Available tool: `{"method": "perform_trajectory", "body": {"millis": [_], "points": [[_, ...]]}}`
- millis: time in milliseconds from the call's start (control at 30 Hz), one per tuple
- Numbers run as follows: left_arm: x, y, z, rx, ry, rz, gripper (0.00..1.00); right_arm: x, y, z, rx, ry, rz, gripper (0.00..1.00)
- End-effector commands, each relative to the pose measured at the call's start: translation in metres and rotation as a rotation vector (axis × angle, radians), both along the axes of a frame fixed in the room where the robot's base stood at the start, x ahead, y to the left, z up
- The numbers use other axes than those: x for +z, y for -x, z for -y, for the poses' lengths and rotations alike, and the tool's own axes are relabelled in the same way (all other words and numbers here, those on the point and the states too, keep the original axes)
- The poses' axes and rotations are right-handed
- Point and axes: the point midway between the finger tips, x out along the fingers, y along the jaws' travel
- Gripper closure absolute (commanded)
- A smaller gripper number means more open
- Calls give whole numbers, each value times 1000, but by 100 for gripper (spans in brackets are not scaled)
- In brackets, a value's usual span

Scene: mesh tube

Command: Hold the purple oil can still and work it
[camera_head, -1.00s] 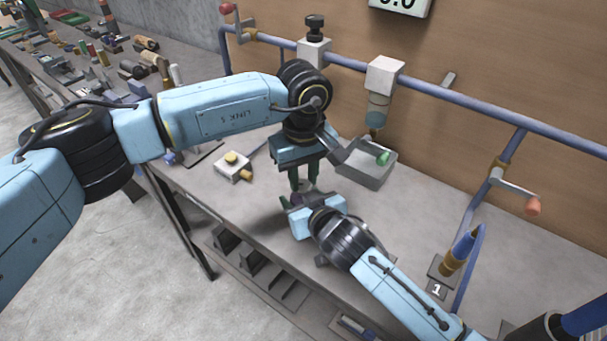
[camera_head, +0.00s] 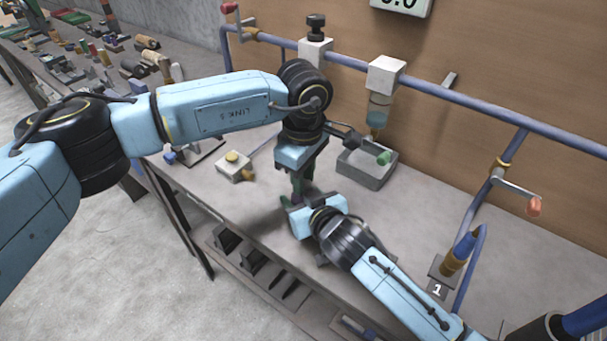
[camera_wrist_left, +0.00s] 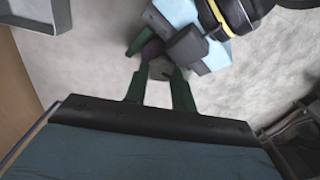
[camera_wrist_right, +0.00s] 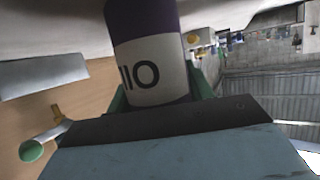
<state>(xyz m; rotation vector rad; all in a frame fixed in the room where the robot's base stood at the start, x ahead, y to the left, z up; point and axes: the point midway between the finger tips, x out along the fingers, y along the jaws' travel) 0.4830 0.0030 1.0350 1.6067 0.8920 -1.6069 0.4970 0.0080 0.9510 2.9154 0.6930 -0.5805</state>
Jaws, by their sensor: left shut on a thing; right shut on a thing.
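The purple oil can (camera_wrist_right: 145,22) fills the middle of the right wrist view, with a white label of dark lettering. My right gripper (camera_head: 293,204) is shut around its body, a green finger (camera_wrist_right: 200,85) on each side. In the left wrist view a little purple of the can (camera_wrist_left: 152,50) shows beyond the fingertips. My left gripper (camera_head: 301,186) points down from above, fingertips close together at the can's top. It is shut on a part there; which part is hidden. In the head view the grippers cover nearly all of the can.
A grey tray (camera_head: 349,176) stands just behind, below a sight glass (camera_head: 379,108) on the blue pipe. A small block with a yellow button (camera_head: 232,165) sits left. A numbered stand (camera_head: 437,289) is right. The bench front is open.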

Motion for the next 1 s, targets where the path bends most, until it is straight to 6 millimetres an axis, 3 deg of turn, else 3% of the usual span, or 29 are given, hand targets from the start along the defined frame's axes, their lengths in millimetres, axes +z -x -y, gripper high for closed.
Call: {"method": "perform_trajectory", "body": {"millis": [400,433,567,867,1000], "points": [[1,0,0,7,1,1,97,-1,0,1,-2,2,-2,78],[1,0,0,7,1,1,70,-1,0,1,-2,2,-2,78],[1,0,0,6,1,1,53,-1,0,1,-2,2,-2,78],[1,0,0,6,1,1,52,-1,0,1,-1,2,-3,78],[14,-1,0,6,1,2,52,-1,0,1,-1,2,-3,78]]}}
